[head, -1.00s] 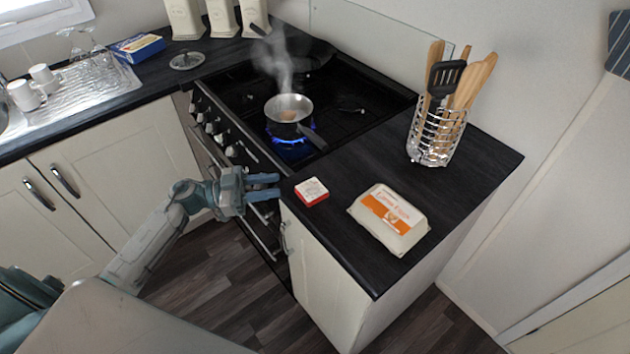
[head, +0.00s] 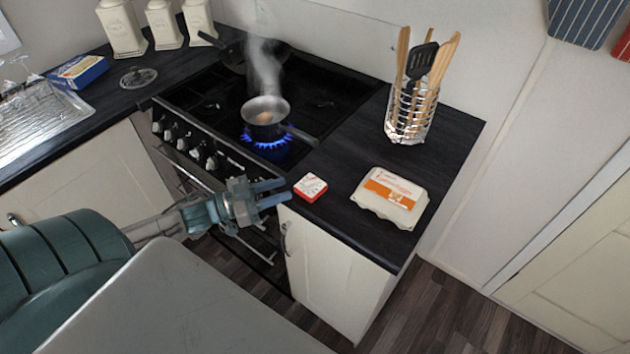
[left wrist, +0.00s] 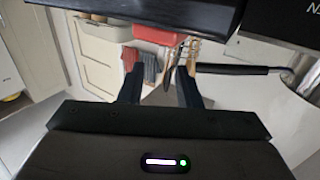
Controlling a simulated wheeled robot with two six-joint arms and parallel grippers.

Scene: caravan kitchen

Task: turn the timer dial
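The timer (head: 310,187) is a small red and white block lying on the dark worktop near its left front edge. Its dial is too small to make out. My left gripper (head: 287,191) is open and empty, just left of the timer at the worktop edge, its fingers pointing towards it with a small gap. In the left wrist view, which appears upside down, the red timer (left wrist: 158,34) shows beyond the open left gripper (left wrist: 160,84), near the dark counter edge. My right gripper is not in view.
An egg carton (head: 390,198) lies right of the timer, and a wire utensil holder (head: 410,112) stands behind. A steaming pan (head: 264,112) sits over a lit blue flame, its handle pointing towards the timer side. The worktop between timer and utensil holder is clear.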

